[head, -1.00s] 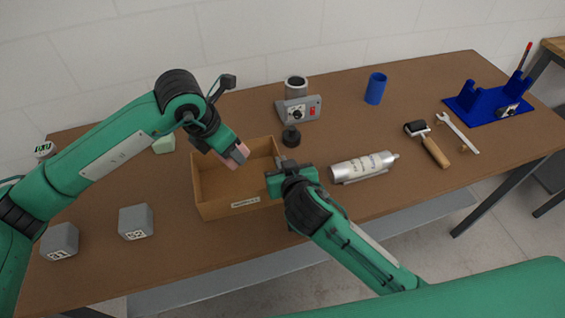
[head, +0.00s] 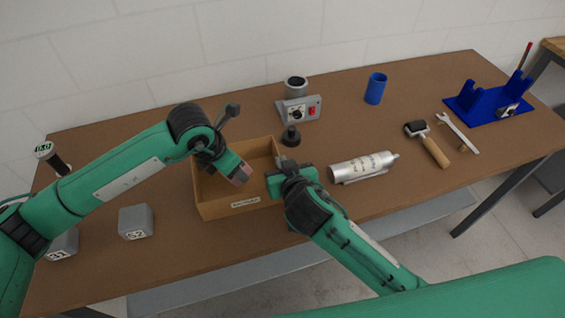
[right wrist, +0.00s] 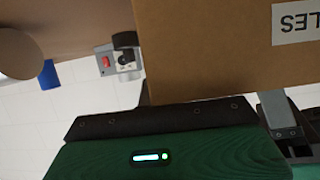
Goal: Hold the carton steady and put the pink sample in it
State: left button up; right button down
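The open brown carton (head: 240,207) stands near the table's front edge, with a white label on its front wall. My left gripper (head: 240,176) reaches down over the carton's opening, shut on the pink sample (head: 241,175), which is largely covered by the fingers. My right gripper (head: 274,180) is at the carton's right side. In the right wrist view the carton (right wrist: 205,50) fills much of the picture, close against the right gripper, with part of its label showing. That view shows one metal finger by the carton; the grip itself is hidden.
A silver bottle (head: 362,168) lies just right of my right gripper. Behind the carton are a dark round weight (head: 291,137) and a grey switch box (head: 299,110). Grey cubes (head: 136,222) stand at left. A roller (head: 428,145), wrench and blue stand (head: 485,102) lie right.

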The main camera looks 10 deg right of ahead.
pick_arm(q)
jog(key=shift+f, duration=0.4)
jog(key=o, duration=1)
jog(key=shift+o, duration=0.2)
jog(key=v, duration=1.2)
pick_arm(e)
jog(key=c, duration=1.6)
grip_release()
